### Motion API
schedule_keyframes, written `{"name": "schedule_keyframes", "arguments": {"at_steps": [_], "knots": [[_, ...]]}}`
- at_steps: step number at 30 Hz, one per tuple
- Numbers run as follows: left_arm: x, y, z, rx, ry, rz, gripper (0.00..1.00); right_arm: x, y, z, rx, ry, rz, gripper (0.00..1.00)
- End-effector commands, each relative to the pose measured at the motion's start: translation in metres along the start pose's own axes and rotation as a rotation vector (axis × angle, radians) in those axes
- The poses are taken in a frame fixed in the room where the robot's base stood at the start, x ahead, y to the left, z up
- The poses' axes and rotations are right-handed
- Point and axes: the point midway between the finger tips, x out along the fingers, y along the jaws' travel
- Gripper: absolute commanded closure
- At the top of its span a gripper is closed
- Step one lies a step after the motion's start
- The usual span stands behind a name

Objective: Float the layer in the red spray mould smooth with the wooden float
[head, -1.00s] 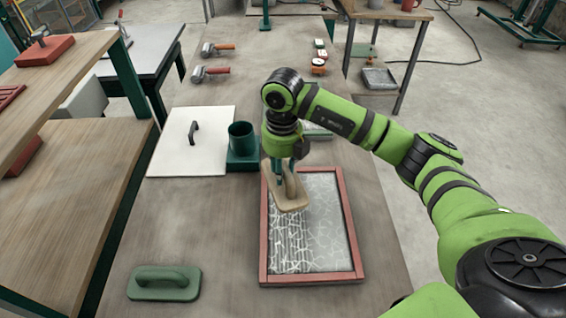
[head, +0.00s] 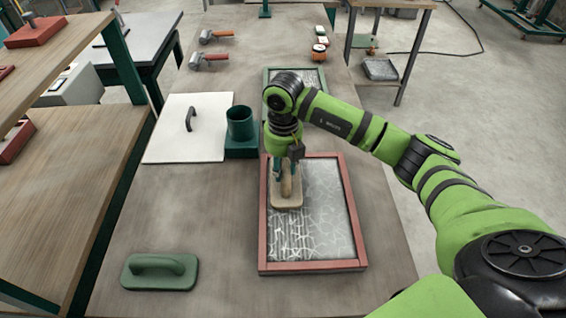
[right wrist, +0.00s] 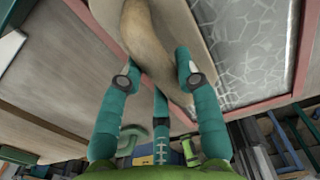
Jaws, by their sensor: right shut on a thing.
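The red spray mould (head: 314,267) lies on the workbench, holding a grey layer (head: 325,212) crossed by white fibre lines. Dense white lines show at its lower left. My right gripper (head: 287,172) is shut on the handle of the wooden float (head: 287,202), over the upper left part of the layer. In the right wrist view, my teal fingers (right wrist: 160,80) close around the float's curved handle (right wrist: 150,40), and the layer (right wrist: 238,40) shows beyond the float. I cannot tell whether the float touches the layer. My left gripper is out of view.
A green float (head: 160,271) lies at the front left. A white board with a handle (head: 185,140) and a green cup on a square base (head: 240,130) stand left of the mould. A green mould (head: 295,73) lies behind my arm. Rollers (head: 209,60) lie farther back.

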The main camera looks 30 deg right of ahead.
Motion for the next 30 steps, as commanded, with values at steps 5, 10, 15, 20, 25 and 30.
{"name": "schedule_keyframes", "arguments": {"at_steps": [5, 10, 15, 20, 25, 30], "knots": [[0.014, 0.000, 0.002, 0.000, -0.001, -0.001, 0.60, 0.016, 0.000, 0.000, 0.000, 0.000, 0.000, 1.00], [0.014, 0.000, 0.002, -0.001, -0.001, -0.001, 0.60, 0.017, 0.000, 0.000, 0.000, 0.000, 0.000, 1.00], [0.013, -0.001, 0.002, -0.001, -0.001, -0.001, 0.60, 0.017, 0.000, 0.000, 0.000, 0.000, 0.000, 1.00], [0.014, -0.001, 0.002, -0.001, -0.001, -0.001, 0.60, 0.018, 0.000, 0.000, 0.000, 0.000, 0.000, 1.00], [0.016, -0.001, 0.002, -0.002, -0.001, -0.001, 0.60, 0.020, 0.000, 0.000, 0.000, 0.000, 0.000, 1.00], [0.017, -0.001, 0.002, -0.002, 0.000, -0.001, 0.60, 0.021, 0.000, 0.000, 0.000, -0.001, 0.000, 1.00]]}}
